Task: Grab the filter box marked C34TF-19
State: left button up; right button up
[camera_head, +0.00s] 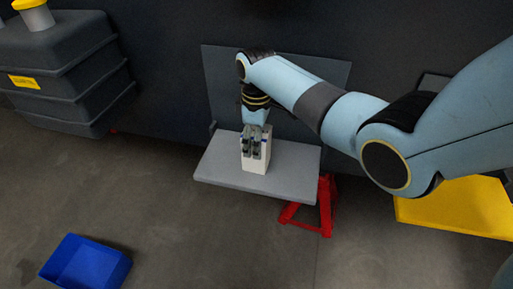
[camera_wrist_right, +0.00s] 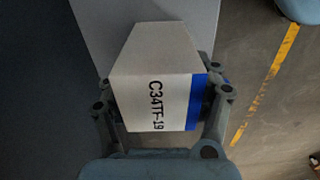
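The filter box (camera_head: 256,164) is white and stands upright on a grey shelf (camera_head: 222,178). In the right wrist view the box (camera_wrist_right: 135,92) shows the printed mark C34TF-19 and a blue stripe along one side. My right gripper (camera_head: 256,143) comes down on the box from above. In the right wrist view its fingers (camera_wrist_right: 160,98) lie on both sides of the box, close against it; whether they press on it is hard to tell. The box appears to rest on the shelf. My left gripper is not in view.
A blue bin (camera_head: 86,264) lies on the floor at the lower left. A red stand (camera_head: 318,207) is under the shelf's right side. A yellow surface (camera_head: 455,208) is at the right. A dark tank (camera_head: 65,65) with a yellow cap stands at the upper left.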

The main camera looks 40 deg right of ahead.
jog(key=c, duration=0.5)
jog(key=shift+r, duration=0.15)
jog(key=shift+c, duration=0.2)
